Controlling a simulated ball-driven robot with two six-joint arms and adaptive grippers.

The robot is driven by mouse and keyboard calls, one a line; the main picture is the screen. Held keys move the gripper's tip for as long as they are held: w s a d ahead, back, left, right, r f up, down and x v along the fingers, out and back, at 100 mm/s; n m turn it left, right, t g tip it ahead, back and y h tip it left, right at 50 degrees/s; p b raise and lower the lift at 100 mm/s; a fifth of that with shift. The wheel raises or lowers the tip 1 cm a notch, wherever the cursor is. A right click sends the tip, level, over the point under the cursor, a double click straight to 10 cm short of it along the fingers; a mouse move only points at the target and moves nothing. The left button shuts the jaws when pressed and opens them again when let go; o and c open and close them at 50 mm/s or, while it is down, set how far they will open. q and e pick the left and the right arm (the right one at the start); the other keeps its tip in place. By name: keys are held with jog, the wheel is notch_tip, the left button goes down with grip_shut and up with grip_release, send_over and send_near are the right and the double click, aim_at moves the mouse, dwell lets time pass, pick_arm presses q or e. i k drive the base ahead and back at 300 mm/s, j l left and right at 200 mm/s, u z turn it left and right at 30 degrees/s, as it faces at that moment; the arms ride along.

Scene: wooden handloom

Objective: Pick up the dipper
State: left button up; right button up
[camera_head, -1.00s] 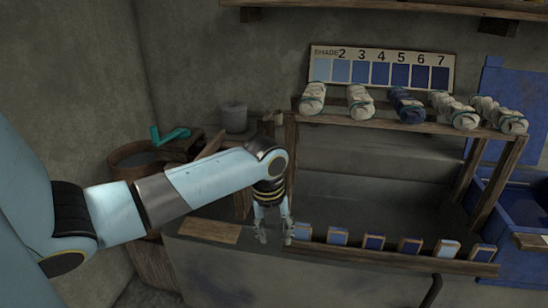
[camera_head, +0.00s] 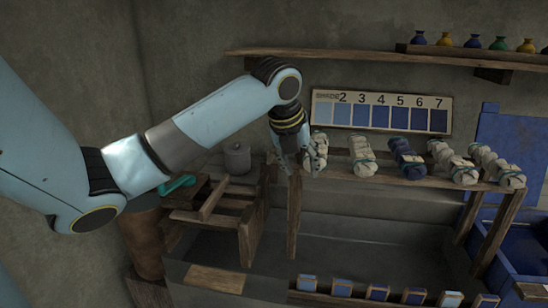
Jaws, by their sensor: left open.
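A teal object (camera_head: 178,187), which may be the dipper, lies at the left by the wooden frame, partly hidden behind my left arm. I cannot make out its full shape. My left gripper (camera_head: 301,168) is open and empty, pointing down in front of the left end of the skein rack. It is well to the right of the teal object. Its fingers overlap the leftmost pale skein (camera_head: 319,145) in the picture; I cannot tell whether they touch. My right gripper is not in view.
A grey lidded pot (camera_head: 237,160) stands behind the wooden frame (camera_head: 250,225). The rack (camera_head: 400,180) holds several skeins below a shade board (camera_head: 380,113). Small blue-faced blocks (camera_head: 342,288) line the front. A blue basin (camera_head: 525,225) is at the right.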

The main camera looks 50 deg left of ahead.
aim_at(273, 161)
jog(key=i+j, duration=0.15)
jog(key=j, duration=0.25)
jog(key=i+j, duration=0.1)
jog(key=j, duration=0.25)
jog(key=i+j, duration=0.15)
jog(key=j, duration=0.25)
jog(key=i+j, duration=0.1)
jog(key=j, duration=0.25)
jog(key=i+j, duration=0.15)
jog(key=j, duration=0.25)
